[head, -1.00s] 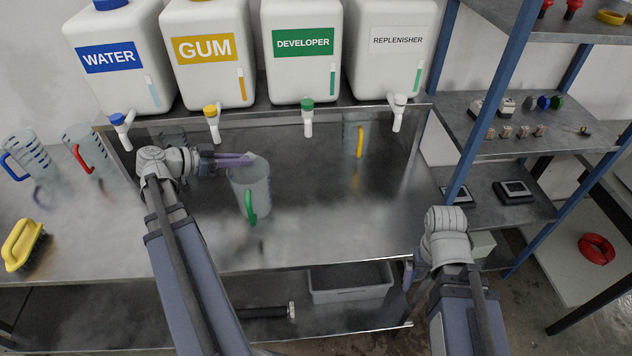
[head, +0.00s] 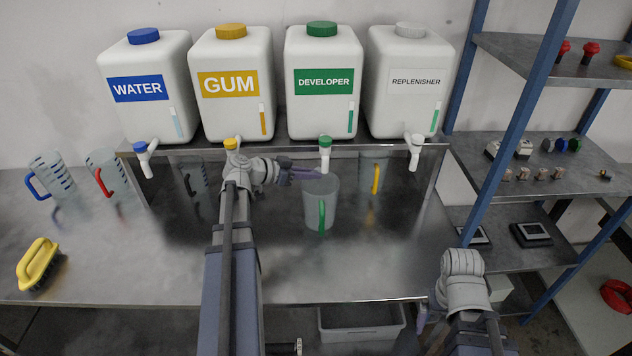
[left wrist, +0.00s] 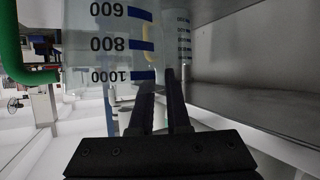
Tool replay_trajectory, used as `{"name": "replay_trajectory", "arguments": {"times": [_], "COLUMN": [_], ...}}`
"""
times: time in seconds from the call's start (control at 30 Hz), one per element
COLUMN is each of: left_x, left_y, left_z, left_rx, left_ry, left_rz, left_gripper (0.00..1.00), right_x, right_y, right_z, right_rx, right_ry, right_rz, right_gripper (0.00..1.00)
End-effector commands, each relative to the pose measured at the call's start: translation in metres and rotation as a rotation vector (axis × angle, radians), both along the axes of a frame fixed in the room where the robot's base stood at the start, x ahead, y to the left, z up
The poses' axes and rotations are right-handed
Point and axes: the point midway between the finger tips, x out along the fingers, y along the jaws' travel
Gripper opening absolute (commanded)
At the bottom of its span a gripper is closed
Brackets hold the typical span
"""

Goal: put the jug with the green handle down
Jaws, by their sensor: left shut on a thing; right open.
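The clear jug with the green handle (head: 321,215) is upright in front of the shelf, just below the developer tap (head: 325,152) in the picture. My left gripper (head: 312,174) is shut on the jug near its rim, from the left. In the left wrist view the jug's wall (left wrist: 105,30) with its blue scale marks lies against the fingers (left wrist: 160,100), and the green handle shows at the left. I cannot tell whether its base touches the bench (head: 290,270). My right gripper (head: 424,314) is low at the right, empty and open, partly hidden by its arm.
Water, gum, developer and replenisher tanks (head: 416,90) stand on the shelf above. A yellow-handled jug (head: 373,174) and a dark-handled jug (head: 190,177) stand under it. Blue- and red-handled jugs (head: 105,172) and a yellow brush (head: 38,262) are at left. The front bench is clear.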

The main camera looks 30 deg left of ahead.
Motion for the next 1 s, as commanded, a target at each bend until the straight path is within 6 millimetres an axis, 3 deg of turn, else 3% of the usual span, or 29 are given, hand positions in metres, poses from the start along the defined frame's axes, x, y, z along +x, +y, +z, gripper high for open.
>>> {"name": "replay_trajectory", "arguments": {"times": [0.4, 0.63, 1.0], "left_x": [0.017, 0.014, 0.014], "left_y": [-0.011, -0.009, -0.009], "left_z": [-0.001, -0.036, -0.036], "left_rx": [0.000, 0.000, 0.000], "left_ry": [-0.001, 0.000, 0.000], "left_rz": [-0.002, 0.000, 0.000], "left_gripper": [0.00, 0.00, 0.00], "right_x": [0.000, 0.000, 0.000], "right_y": [0.000, 0.000, 0.000], "right_z": [-0.001, -0.036, -0.036], "right_rx": [0.000, 0.000, 0.000], "right_ry": [0.000, 0.000, 0.000], "right_rz": [0.000, 0.000, 0.000], "right_gripper": [0.99, 0.99, 0.99]}}
